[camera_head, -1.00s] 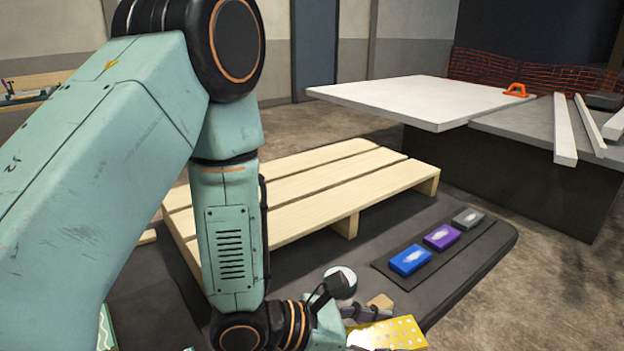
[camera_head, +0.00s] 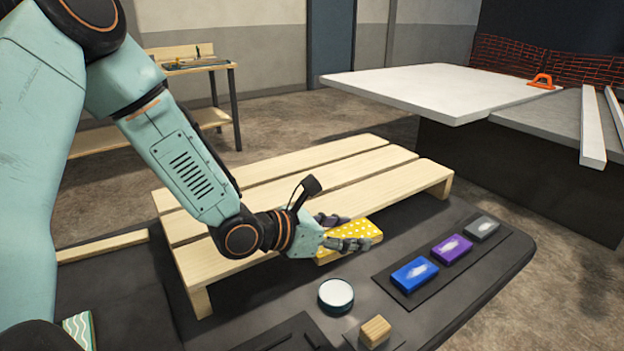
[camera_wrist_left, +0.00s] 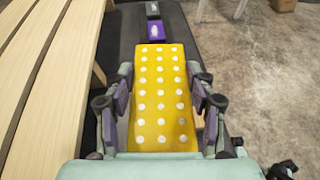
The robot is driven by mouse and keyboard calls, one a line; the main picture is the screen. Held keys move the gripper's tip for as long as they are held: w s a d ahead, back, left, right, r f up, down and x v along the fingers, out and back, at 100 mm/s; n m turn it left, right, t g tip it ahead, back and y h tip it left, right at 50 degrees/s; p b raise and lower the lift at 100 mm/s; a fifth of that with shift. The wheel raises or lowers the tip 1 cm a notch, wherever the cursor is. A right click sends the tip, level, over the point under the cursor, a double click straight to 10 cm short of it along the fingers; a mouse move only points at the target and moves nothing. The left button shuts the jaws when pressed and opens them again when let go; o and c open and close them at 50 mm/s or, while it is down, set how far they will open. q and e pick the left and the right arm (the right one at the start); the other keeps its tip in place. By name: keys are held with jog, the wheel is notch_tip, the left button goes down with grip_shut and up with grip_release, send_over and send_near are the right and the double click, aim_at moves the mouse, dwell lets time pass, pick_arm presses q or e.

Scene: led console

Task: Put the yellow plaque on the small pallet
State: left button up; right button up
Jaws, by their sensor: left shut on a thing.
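The yellow plaque (camera_head: 352,238) has white dots. My left gripper (camera_head: 345,233) is shut on it, with a finger along each long side in the left wrist view (camera_wrist_left: 160,95). In the head view the plaque is at the front edge of the small wooden pallet (camera_head: 300,182). I cannot tell whether it touches the pallet. The pallet's slats also show at the left of the left wrist view (camera_wrist_left: 45,70), beside the plaque and not under it. The pallet's top is bare apart from my arm in front of it. My right gripper is not in view.
On the dark table lie a blue block (camera_head: 414,274), a purple block (camera_head: 452,249) and a grey block (camera_head: 482,229) on a mat. A round white-topped tin (camera_head: 336,295) and a small wooden block (camera_head: 375,331) are in front.

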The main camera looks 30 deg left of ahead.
pick_arm(q)
jog(key=w+a+r+n+t+y+p, duration=0.1)
jog(key=w+a+n+y, duration=0.1)
jog(key=a, duration=0.5)
jog(key=w+a+r+n+t+y, duration=0.1)
jog(key=w+a+r+n+y, duration=0.1)
jog(key=a, duration=0.4)
jog(key=a+f+b, duration=0.1)
jog(key=a+f, duration=0.1)
jog(key=a, duration=0.2)
jog(key=s+a+f+n+y, duration=0.1)
jog(key=a+f, duration=0.2)
jog(key=a+f+y+b, duration=0.1)
jog(key=a+f, duration=0.2)
jog(key=a, duration=0.1)
jog(key=shift+s+a+n+b, duration=0.3)
jog(key=shift+s+a+b, duration=0.05)
jog(key=shift+f+b, duration=0.3)
jog(key=shift+w+d+f, duration=0.1)
jog(key=shift+d+f, duration=0.15)
jog(key=shift+f+b, duration=0.2)
jog(key=shift+b, duration=0.2)
jog(key=f+b, duration=0.2)
jog(key=f, duration=0.1)
jog(key=shift+a, duration=0.2)
jog(key=shift+f, duration=0.2)
jog(key=shift+d+r, duration=0.1)
jog(key=shift+d, duration=0.05)
